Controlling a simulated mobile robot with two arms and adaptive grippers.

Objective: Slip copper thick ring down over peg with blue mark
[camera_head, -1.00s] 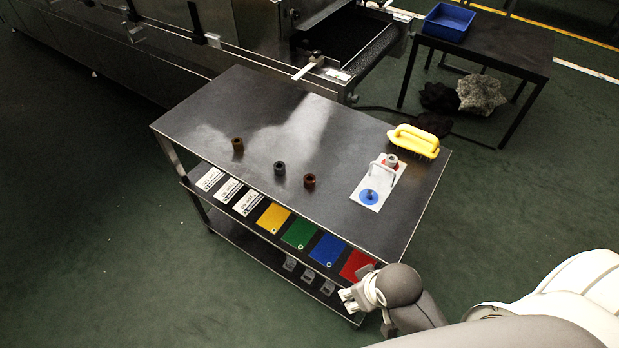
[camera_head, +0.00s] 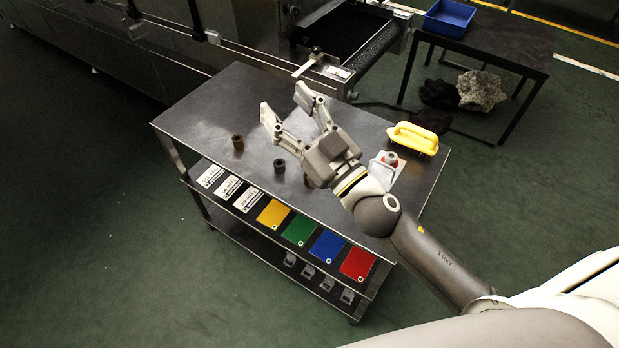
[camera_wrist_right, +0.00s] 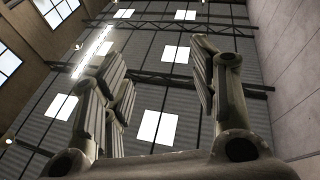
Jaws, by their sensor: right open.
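Three small thick rings stand in a row on the steel table: a brown one (camera_head: 238,142), a dark grey one (camera_head: 280,166), and a reddish, copper-looking one (camera_head: 306,180) mostly hidden behind my right gripper. The white plate (camera_head: 399,184) with the pegs lies at the table's right. Its red mark and grey fitting (camera_head: 391,159) show; the blue mark is hidden by my arm. My right gripper (camera_head: 284,98) is open and empty above the table, fingers pointing up and away. The right wrist view shows both fingers (camera_wrist_right: 160,85) spread against the ceiling. My left gripper is out of view.
A yellow-handled brush (camera_head: 414,138) lies by the table's right edge. Cards, including a green one (camera_head: 299,229), sit on the shelf below. The dryer conveyor (camera_head: 350,50) is behind; a blue bin (camera_head: 448,19) stands on a dark table (camera_head: 490,42). The table's far left is clear.

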